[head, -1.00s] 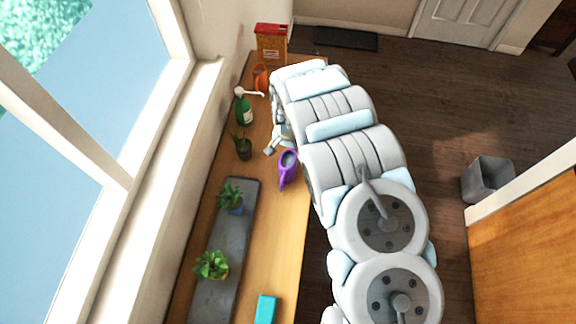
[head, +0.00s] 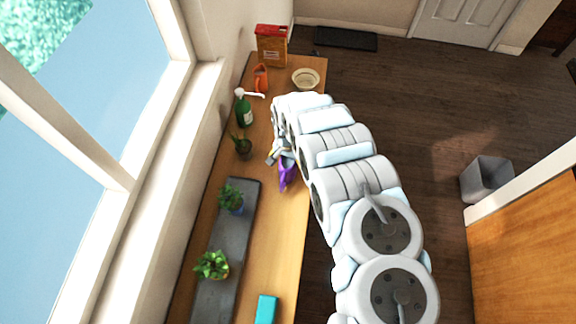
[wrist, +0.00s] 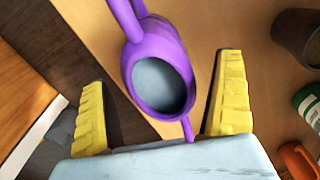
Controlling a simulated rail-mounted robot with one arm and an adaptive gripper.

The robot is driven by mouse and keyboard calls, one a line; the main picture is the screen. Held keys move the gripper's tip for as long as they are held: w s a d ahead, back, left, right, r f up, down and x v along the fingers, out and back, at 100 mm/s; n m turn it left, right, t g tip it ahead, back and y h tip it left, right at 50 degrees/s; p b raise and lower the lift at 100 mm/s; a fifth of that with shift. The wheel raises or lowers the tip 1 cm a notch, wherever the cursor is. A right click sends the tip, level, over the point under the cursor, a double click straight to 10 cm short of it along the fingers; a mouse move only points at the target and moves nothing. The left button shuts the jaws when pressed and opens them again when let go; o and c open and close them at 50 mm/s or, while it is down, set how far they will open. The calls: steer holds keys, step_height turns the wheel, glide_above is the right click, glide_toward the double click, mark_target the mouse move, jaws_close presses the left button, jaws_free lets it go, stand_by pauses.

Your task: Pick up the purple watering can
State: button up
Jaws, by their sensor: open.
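The purple watering can (head: 285,175) stands on the wooden counter, near its right edge in the head view. In the wrist view the watering can (wrist: 158,70) lies between my two yellow fingers, its grey opening facing the camera. A thin purple part of it reaches down toward the palm. My gripper (wrist: 166,100) is open, with a visible gap between the can and each finger. In the head view my gripper (head: 277,152) is at the can's upper end, and my arm hides part of the can.
A potted plant (head: 243,147) and a green spray bottle (head: 243,108) stand left of and beyond the can. An orange can-like object (head: 261,77), a bowl (head: 306,77) and a box (head: 271,45) are farther back. A grey tray (head: 217,292) with plants and a teal block (head: 266,308) are nearer.

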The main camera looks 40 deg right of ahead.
steer(key=shift+f, duration=1.5)
steer(key=c, duration=1.3)
